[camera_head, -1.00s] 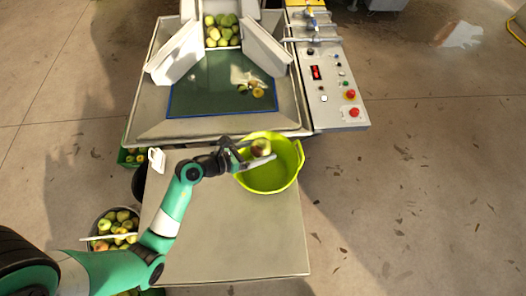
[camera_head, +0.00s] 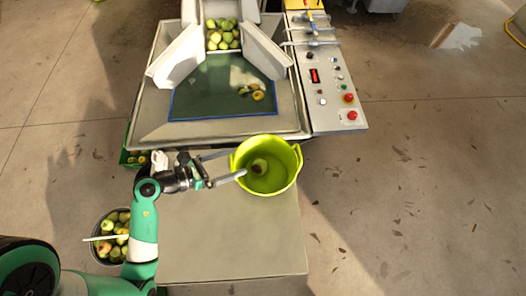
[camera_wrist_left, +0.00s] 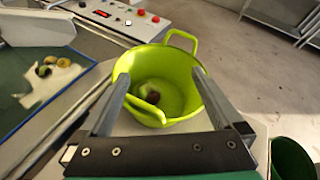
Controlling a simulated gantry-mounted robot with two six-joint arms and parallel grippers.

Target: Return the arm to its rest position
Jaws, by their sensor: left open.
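My left gripper (camera_head: 226,168) is open and empty, just left of the lime-green bucket (camera_head: 291,160). The bucket stands on the small table near the press. My left arm bends up from the lower left. My right gripper is not in view.
The press tray (camera_head: 150,115) holds a few apples on its green mat, below a chute of apples (camera_head: 222,35). A control panel (camera_head: 330,88) stands at right. A basket of apples (camera_head: 112,228) sits left of the table (camera_head: 235,240), whose front is clear.

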